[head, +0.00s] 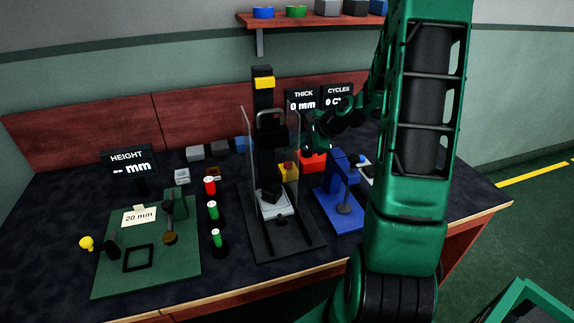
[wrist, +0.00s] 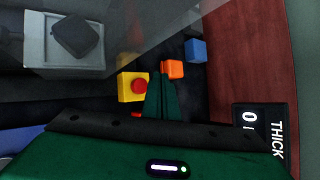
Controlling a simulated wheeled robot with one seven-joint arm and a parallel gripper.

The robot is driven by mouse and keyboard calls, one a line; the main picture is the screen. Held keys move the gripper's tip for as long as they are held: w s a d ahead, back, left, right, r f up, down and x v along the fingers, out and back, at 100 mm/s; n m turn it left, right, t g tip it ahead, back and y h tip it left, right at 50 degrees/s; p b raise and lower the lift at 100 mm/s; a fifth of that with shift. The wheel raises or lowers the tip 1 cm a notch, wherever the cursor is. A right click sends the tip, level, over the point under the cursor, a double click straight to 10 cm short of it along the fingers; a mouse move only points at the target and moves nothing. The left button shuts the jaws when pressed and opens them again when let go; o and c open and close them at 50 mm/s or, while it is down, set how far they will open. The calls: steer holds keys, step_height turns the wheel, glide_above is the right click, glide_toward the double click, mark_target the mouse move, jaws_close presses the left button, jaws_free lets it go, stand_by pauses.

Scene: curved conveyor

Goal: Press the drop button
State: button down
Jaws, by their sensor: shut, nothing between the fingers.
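The drop button is likely the red round button (wrist: 138,86) on a yellow box (wrist: 125,94) in the wrist view. The yellow box also shows in the head view (head: 288,174), beside the dark press stand (head: 264,92). My gripper (wrist: 158,76) is shut and empty. In the wrist view its fingertips appear just right of the red button; I cannot tell the height between them. In the head view my gripper (head: 308,147) is small and dark above a red block (head: 313,161), right of the clear guard panel.
A grey block (head: 271,196) sits on the press's pale platform (head: 273,205). A blue fixture (head: 338,205) stands to the right. The THICK display (wrist: 263,133) is close to my gripper. Orange (wrist: 172,69) and blue (wrist: 195,50) blocks lie beyond the fingertips.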

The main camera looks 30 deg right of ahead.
steer(key=shift+f, duration=1.35)
steer(key=shift+f, duration=0.15)
stand_by(1.0)
steer(key=shift+s+f, duration=0.1)
steer(key=shift+f, duration=0.15)
steer(key=shift+s+f, duration=0.2)
steer(key=shift+f, duration=0.7)
stand_by(0.6)
steer(key=shift+d+r, duration=0.1)
steer(key=shift+r, duration=0.4)
steer(key=shift+s+r, duration=0.15)
steer(key=shift+r, duration=0.55)
